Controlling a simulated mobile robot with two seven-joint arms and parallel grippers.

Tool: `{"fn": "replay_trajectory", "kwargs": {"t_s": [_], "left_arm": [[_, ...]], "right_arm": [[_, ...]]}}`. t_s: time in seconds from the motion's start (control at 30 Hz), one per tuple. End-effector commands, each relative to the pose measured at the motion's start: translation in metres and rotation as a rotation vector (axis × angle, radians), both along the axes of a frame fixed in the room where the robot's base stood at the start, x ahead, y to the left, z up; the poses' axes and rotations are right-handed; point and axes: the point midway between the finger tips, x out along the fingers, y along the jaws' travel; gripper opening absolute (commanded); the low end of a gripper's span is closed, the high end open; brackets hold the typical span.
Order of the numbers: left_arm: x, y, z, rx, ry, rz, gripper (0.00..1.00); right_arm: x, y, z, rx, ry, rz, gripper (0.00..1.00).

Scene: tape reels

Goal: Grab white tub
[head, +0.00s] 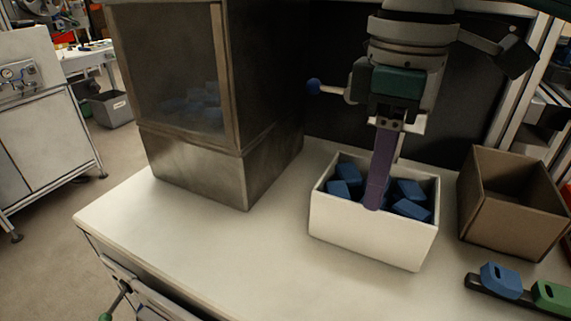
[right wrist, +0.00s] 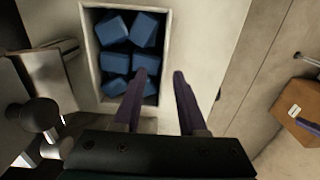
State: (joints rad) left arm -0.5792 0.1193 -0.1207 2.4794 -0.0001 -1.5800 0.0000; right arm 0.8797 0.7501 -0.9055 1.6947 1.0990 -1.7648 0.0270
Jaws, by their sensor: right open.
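The white tub (head: 362,234) is an open rectangular box on the pale worktop, with several blue blocks (head: 408,190) inside. In the right wrist view the tub (right wrist: 166,42) is at the top, partly hidden by a finger. My right gripper (head: 373,204) points down at the tub, its purple fingers lined up one behind the other in the head view. In the right wrist view the open right gripper (right wrist: 160,73) has one fingertip over the blocks and the other outside the tub, with one wall between them. Contact cannot be told. My left gripper is out of view.
A metal cabinet with a window (head: 190,85) stands left of the tub. A brown open box (head: 505,205) is close on the right. A dark holder with a blue piece (head: 500,280) and a green piece (head: 552,296) lies at front right. The worktop's front left is clear.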

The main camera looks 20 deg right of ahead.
Motion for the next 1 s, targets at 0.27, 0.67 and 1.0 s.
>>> {"fn": "replay_trajectory", "kwargs": {"t_s": [0.27, 0.67, 1.0], "left_arm": [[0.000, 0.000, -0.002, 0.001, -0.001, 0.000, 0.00], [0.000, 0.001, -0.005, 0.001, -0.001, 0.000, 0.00], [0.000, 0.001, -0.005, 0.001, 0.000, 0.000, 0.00]], "right_arm": [[-0.001, 0.002, -0.031, 0.002, 0.001, 0.002, 0.41], [-0.004, 0.004, -0.077, 0.001, -0.002, 0.003, 0.41], [-0.003, 0.004, -0.076, 0.001, -0.002, 0.003, 0.23]]}}
